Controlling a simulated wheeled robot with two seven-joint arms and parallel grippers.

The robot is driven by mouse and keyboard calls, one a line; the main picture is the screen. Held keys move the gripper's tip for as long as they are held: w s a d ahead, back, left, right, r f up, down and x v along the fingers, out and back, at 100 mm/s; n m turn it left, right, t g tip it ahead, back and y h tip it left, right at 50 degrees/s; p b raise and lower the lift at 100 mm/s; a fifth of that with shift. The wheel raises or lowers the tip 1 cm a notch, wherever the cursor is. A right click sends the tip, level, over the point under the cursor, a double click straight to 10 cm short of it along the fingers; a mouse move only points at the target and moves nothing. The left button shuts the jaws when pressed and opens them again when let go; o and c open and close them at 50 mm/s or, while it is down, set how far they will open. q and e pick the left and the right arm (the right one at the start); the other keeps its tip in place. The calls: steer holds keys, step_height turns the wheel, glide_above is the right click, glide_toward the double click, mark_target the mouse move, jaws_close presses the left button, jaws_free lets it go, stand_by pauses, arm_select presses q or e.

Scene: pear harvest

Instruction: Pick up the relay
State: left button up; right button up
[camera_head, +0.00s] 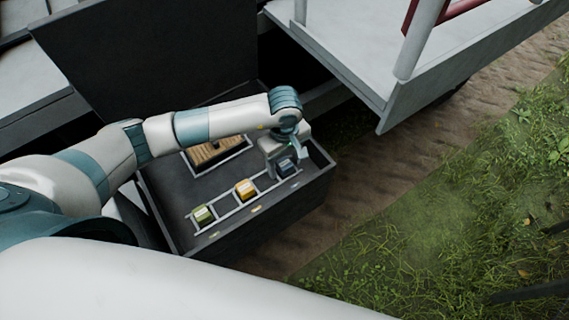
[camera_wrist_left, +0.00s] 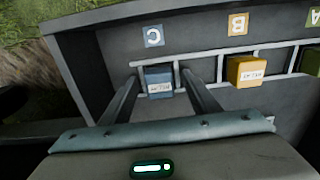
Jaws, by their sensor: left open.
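Three relays sit in a rack in the dark box: a blue one (camera_head: 287,167) at the right, a yellow one (camera_head: 245,189) in the middle and a green one (camera_head: 203,215) at the left. My left gripper (camera_head: 283,153) is over the blue relay. In the left wrist view its open fingers (camera_wrist_left: 160,76) point down on either side of the blue relay (camera_wrist_left: 158,83), with gaps at the sides. The yellow relay (camera_wrist_left: 243,70) is to the right there, and the green relay (camera_wrist_left: 312,62) is cut by the edge. My right gripper is not in view.
In the wrist view, a blue C label (camera_wrist_left: 153,36), a yellow B label (camera_wrist_left: 238,24) and a green A label (camera_wrist_left: 314,17) mark the slots. The dark box (camera_head: 275,222) has raised walls. A brown block (camera_head: 208,153) lies in a recess behind the rack. White platform edges (camera_head: 450,60) stand behind.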

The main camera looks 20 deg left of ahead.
mark_target(285, 163)
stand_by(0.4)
arm_select(q)
steer(key=c, duration=1.1)
steer(key=shift+c, duration=0.2)
steer(key=shift+r+b, duration=0.55)
steer(key=shift+r, duration=0.3)
step_height(285, 163, up, 7)
steer(key=b, duration=0.2)
steer(key=shift+r+b, duration=0.2)
steer(key=shift+b, duration=0.2)
steer(key=shift+r, duration=0.45)
